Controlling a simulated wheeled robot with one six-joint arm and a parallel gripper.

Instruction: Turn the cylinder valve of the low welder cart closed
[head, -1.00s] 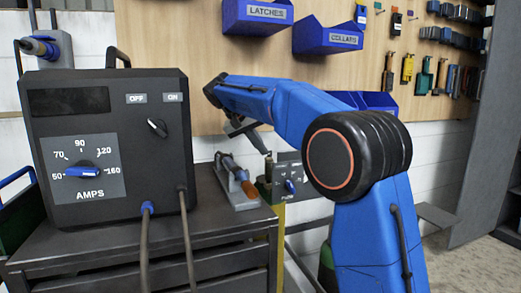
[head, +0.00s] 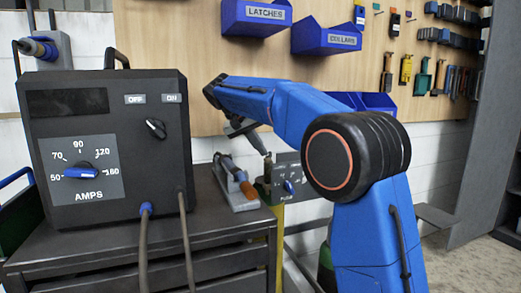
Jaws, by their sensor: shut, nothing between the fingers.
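A black welder (head: 105,150) with OFF and ON marks, a switch and a blue-pointer AMPS dial (head: 82,172) stands on a dark cart (head: 140,262) at the left. A small part of a green cylinder (head: 326,264) shows low behind my blue arm. Its valve is not visible; my arm may cover it. My arm reaches up and left across the middle, and its far end is hidden behind its own link. A dark grey piece shows just under the arm, but I cannot tell whether it belongs to my wrist. My gripper cannot be made out.
A torch with an orange-brown handle (head: 241,186) rests in a grey holder on the cart's right side. A grey panel with a blue knob (head: 289,187) stands beside it. Two hoses hang from the welder. Blue bins (head: 327,35) and hanging tools (head: 422,72) line the back wall.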

